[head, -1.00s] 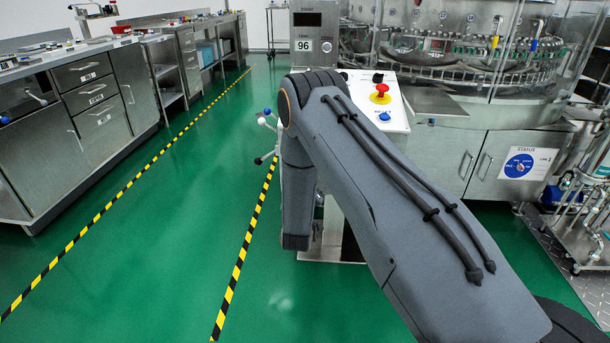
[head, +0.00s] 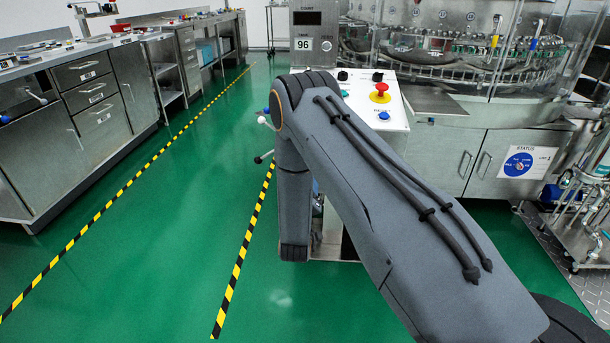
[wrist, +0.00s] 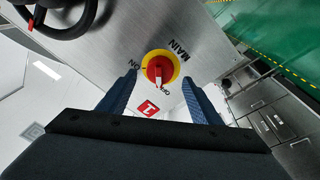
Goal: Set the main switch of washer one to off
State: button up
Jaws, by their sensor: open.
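The main switch (wrist: 159,70) is a red rotary knob on a round yellow plate, set in a grey metal panel. It shows in the upper middle of the wrist view. MAIN is printed to its upper right, ON to its left, and a partly covered OFF just below it. The knob's pale handle end points down in the picture, near the OFF lettering; its exact setting is hard to tell. My gripper (wrist: 159,80) is open, its two dark blue fingers on either side below the knob. Contact cannot be made out. In the head view my arm hides the gripper and switch.
A control box with a red stop button (head: 380,92) and blue button (head: 384,116) stands beyond my arm. The washer (head: 460,70) is behind it. A black cable or handle (wrist: 65,15) is at the wrist view's upper left. Green floor lies free at left, beside steel cabinets (head: 100,110).

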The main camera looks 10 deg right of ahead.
jog(key=shift+v, duration=2.15)
